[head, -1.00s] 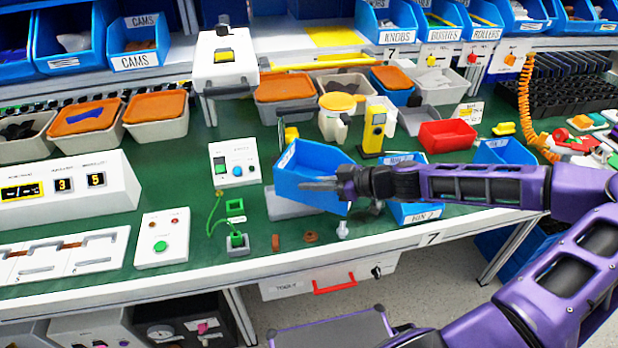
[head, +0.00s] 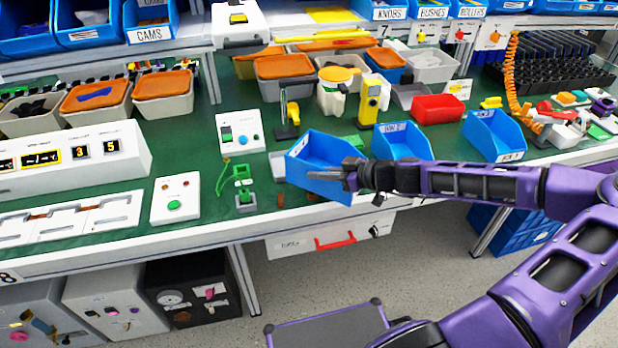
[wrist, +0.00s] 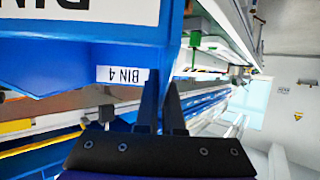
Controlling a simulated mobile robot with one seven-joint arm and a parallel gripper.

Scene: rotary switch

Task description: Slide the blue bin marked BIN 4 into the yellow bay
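A blue bin (head: 320,172) hangs tilted at the front edge of the green bench in the head view. My gripper (head: 352,174) is at its right end. In the wrist view my gripper's dark fingers (wrist: 162,105) are close together on the bin's blue wall (wrist: 163,62). A white BIN 4 label (wrist: 122,75) shows upside down on blue just left of the fingers. A yellow patch (head: 333,15) lies on the upper shelf, in a gap between the shelf bins; I take it as the yellow bay. The held bin is well below and in front of it.
Two more blue bins (head: 402,143) (head: 494,136) stand right of the held one. A yellow device (head: 372,102), a white jug (head: 335,92) and lidded tubs (head: 284,73) stand behind it. A white case (head: 240,22) sits left of the yellow patch; the KNOBS bin (head: 389,10) sits right.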

